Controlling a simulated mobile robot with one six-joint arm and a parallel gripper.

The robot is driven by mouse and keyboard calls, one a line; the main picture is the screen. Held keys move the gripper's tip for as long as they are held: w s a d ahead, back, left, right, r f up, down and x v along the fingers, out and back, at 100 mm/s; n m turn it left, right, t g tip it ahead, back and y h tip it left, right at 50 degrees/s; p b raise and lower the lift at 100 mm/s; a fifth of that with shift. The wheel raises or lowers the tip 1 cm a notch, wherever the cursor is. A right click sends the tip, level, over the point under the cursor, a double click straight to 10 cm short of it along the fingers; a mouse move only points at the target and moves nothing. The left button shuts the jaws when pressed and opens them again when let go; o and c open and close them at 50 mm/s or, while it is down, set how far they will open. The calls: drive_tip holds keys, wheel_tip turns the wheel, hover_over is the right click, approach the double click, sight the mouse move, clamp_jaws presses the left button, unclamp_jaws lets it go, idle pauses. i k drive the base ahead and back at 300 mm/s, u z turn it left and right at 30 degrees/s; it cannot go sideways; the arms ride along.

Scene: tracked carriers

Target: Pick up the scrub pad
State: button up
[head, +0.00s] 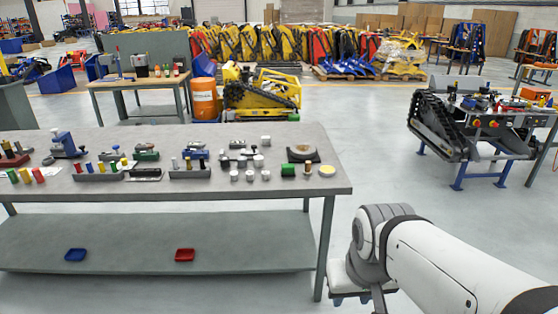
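A small green block (288,170) lies near the right end of the grey workbench top and may be the scrub pad; it is too small to be sure. A round yellow piece (327,170) lies to its right, close to the bench's right edge. My white arm comes in from the lower right. Its end, with my gripper (350,297), is low in front of the bench's right end, well apart from the green block. The fingers are mostly hidden or cut off, so their opening does not show.
The workbench (200,196) carries several small fixtures and coloured cylinders, mostly left and centre. A dark round-backed holder (302,155) stands behind the green block. A blue tray (75,255) and a red tray (185,255) lie on the lower shelf.

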sight(288, 170)
drive_tip(key=u, duration=0.25)
drive_tip(key=i, duration=1.9)
drive_tip(key=z, duration=0.8)
